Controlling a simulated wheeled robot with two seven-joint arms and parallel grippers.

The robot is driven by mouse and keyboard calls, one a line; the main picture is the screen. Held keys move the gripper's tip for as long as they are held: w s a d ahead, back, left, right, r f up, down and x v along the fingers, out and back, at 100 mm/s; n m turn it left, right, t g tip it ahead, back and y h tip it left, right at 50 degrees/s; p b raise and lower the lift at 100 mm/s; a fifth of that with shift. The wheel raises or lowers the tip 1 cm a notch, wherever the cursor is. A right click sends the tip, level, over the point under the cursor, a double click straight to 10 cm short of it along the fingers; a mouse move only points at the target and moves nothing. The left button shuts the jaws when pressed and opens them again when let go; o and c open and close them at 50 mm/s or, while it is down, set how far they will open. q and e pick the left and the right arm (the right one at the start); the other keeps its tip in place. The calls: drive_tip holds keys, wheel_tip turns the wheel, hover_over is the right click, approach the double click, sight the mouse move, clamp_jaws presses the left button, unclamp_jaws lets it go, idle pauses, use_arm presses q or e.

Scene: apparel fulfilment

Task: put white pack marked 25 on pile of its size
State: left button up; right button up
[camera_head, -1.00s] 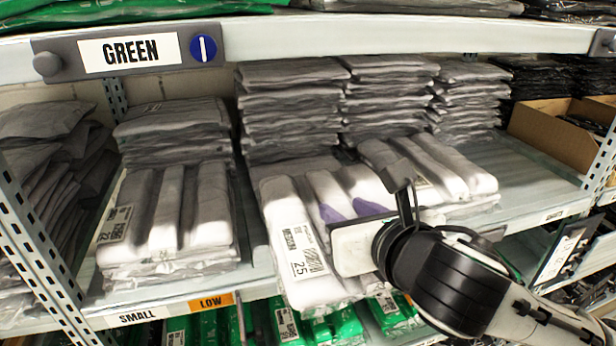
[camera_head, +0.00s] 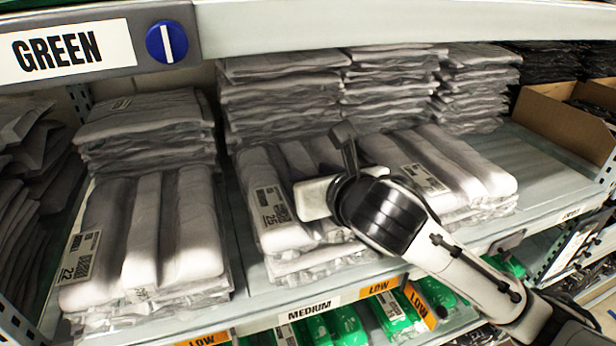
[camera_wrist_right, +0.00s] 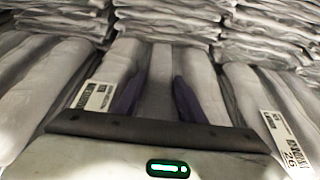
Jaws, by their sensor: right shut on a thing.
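The white pack marked 25 (camera_head: 277,237) lies on the middle pile, above the MEDIUM shelf label (camera_head: 308,309). My right gripper (camera_head: 325,190) is shut on this pack's near part; the fingertips are partly hidden. A white pile marked 22 (camera_head: 145,235) is to the left. Another white pile (camera_head: 455,170) is to the right; its label reads 26 in the wrist view (camera_wrist_right: 285,135). My left gripper is out of view.
Tall stacks of grey packs (camera_head: 280,95) stand behind the piles. A cardboard box (camera_head: 565,130) is at the back right, with bare shelf (camera_head: 540,165) before it. The upper shelf edge (camera_head: 400,25) runs overhead. Green packs (camera_head: 345,325) lie below.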

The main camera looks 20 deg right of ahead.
drive_tip(key=shift+f, duration=0.7)
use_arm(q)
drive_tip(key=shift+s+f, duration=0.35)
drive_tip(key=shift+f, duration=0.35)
use_arm(e)
drive_tip(key=shift+f, duration=0.15)
drive_tip(key=o, duration=1.3)
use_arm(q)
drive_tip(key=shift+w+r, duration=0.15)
